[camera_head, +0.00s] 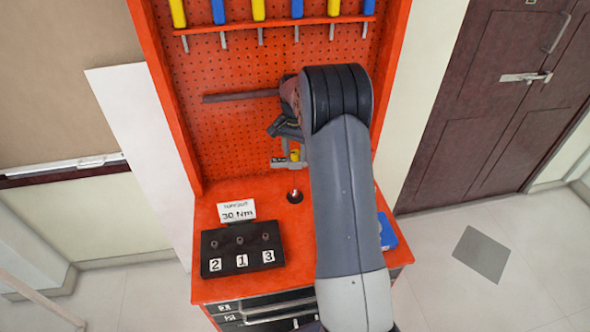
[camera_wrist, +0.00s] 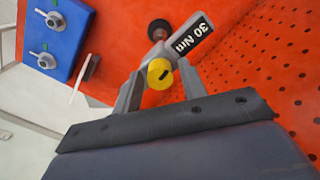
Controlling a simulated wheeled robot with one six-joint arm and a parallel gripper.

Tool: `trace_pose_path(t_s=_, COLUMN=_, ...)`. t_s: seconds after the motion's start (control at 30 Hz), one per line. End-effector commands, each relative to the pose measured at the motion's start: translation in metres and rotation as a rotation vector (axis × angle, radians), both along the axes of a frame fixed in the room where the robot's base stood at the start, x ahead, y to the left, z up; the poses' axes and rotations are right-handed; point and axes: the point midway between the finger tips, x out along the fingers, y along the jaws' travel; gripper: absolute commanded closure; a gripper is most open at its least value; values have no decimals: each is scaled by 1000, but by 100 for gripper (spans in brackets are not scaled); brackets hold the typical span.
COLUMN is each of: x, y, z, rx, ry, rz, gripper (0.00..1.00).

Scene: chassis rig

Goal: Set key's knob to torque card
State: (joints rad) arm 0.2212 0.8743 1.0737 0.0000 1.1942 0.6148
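The torque card (camera_head: 237,211) stands at the back left of the orange bench in the head view and reads 30 Nm. The key's yellow knob (camera_wrist: 160,73) shows end-on in the wrist view, with a dark mark on its face. In the head view the knob (camera_head: 295,155) shows below my gripper, in front of the pegboard. My gripper (camera_wrist: 161,82) has one finger on each side of the knob. I cannot tell whether the fingers press on the key.
A black block (camera_head: 226,266) with tags 2, 1 and 3 sits at the front left. A blue block (camera_head: 387,232) is partly hidden behind my arm; it also shows in the wrist view (camera_wrist: 57,32) with silver fittings. Screwdrivers hang on a rack (camera_head: 275,24) above.

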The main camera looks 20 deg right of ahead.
Motion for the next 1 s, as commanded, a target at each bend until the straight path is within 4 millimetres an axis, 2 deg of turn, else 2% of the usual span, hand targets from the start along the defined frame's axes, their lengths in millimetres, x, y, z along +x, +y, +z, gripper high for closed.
trace_pose_path(t_s=0.7, x=0, y=0, z=56, rx=-1, ry=-2, rz=0, gripper=60)
trace_pose_path(t_s=1.0, x=0, y=0, z=58, rx=-1, ry=-1, rz=0, gripper=60)
